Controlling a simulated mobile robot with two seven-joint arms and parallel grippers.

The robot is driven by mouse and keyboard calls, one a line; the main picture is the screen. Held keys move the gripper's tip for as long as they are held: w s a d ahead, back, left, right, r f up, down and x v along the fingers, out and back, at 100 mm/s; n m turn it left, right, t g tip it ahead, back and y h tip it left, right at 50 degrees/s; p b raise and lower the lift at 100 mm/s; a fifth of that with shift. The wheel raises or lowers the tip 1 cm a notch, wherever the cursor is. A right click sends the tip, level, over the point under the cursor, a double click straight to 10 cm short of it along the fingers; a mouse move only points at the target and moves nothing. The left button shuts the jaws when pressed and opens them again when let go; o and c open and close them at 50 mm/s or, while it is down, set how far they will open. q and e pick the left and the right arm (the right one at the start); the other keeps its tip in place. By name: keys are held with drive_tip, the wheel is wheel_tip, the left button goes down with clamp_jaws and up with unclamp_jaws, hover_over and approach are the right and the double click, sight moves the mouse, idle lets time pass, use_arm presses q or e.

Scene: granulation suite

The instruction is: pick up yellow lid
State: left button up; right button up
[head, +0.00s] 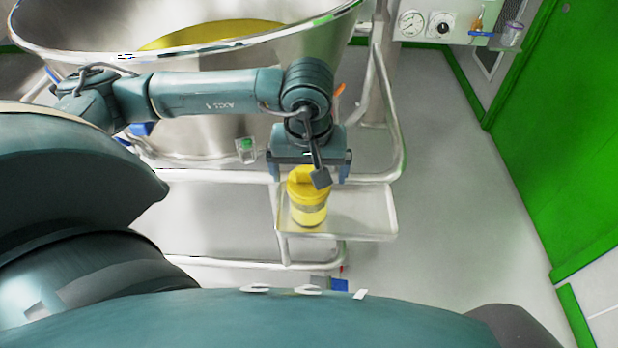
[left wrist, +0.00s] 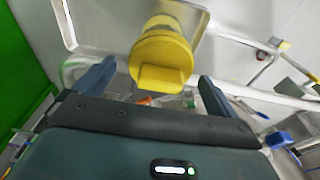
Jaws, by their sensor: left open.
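The yellow lid (head: 304,181) sits on top of a clear jar (head: 308,213) with yellow contents, standing on a small metal tray shelf (head: 365,222). My left gripper (head: 310,178) is just above the lid, pointing down, and part of it hides some of the lid. In the left wrist view the lid (left wrist: 161,62), with a raised grip bar, lies just beyond and between the two open fingers (left wrist: 152,88). The fingers stand apart from the lid on both sides. My right gripper is not in view.
A large steel bowl (head: 290,50) with yellow material stands behind the shelf, ringed by metal tube rails (head: 385,100). A small green-capped container (head: 246,150) is left of the gripper. Gauges (head: 411,23) hang at the back. Floor at right is clear.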

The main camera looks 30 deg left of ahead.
use_arm(q)
drive_tip(key=shift+c, duration=0.3)
drive_tip(key=c, duration=1)
drive_tip(key=shift+r, duration=0.1)
